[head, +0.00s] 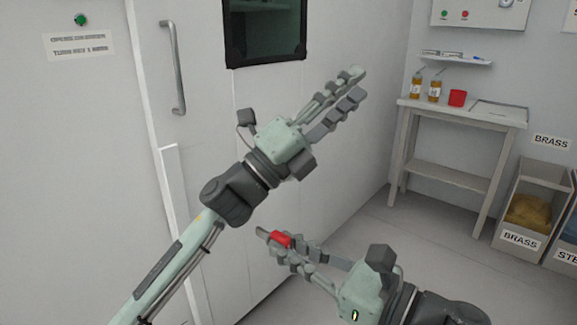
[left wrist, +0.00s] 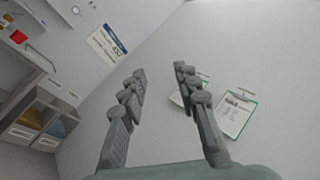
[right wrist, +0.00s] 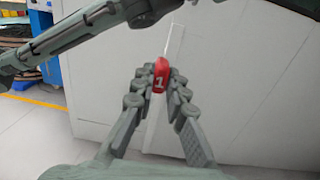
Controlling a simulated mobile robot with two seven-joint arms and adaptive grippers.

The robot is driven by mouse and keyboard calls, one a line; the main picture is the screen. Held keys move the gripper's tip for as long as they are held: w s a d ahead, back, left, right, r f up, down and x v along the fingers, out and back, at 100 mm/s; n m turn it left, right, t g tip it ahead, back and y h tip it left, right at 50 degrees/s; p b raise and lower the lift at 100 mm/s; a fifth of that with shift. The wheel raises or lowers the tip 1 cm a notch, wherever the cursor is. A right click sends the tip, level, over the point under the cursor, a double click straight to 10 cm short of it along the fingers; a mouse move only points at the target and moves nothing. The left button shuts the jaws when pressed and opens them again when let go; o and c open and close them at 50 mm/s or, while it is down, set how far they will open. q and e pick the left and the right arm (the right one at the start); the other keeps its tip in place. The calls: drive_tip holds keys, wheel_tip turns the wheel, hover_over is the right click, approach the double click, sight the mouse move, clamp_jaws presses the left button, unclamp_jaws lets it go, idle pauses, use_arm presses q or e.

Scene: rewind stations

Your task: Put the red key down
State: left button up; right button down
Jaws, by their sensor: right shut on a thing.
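The red key (head: 280,239) is in my right gripper (head: 284,246), held in the air in front of the pale cabinet; a grey tip sticks out to its left. In the right wrist view the key (right wrist: 160,76) shows a white "1" and sits between the fingertips (right wrist: 160,84). My left gripper (head: 353,83) is raised in front of the cabinet, higher and further right than the right one. In the left wrist view its fingers (left wrist: 160,74) stand apart with nothing between them.
A pale cabinet (head: 330,160) with a door handle (head: 174,68) and dark window fills the left and middle. At right stands a small table (head: 468,114) with two bottles and a red container (head: 457,97). A BRASS bin (head: 519,238) stands on the floor. Open floor lies between.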

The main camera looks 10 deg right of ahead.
use_arm(q)
drive_tip(key=s+d+r+m+g+y, duration=0.1)
drive_tip(key=s+d+m+g+y, duration=0.1)
drive_tip(key=s+d+m+g, duration=0.4)
drive_tip(key=s+d+r+m+g+y, duration=0.1)
drive_tip(key=s+d+m+g+y, duration=0.1)
drive_tip(key=s+m+g, duration=0.7)
drive_tip(key=s+f+m+y, duration=0.4)
drive_tip(key=f+m+y, duration=0.5)
drive_tip(key=w+a+f+m+t+y, duration=0.3)
drive_tip(key=w+a+f+t+y, duration=0.25)
drive_tip(key=a+y, duration=0.25)
drive_tip(key=w+a+r+n+t+y, duration=0.1)
drive_tip(key=w+a+r+t+y, duration=0.15)
drive_tip(key=a, duration=0.25)
drive_tip(key=w+a+r+t+y, duration=0.2)
drive_tip(key=w+a+y, duration=0.1)
drive_tip(key=a, duration=0.2)
drive_tip(key=x, duration=1.2)
drive_tip(key=shift+w+r, duration=0.1)
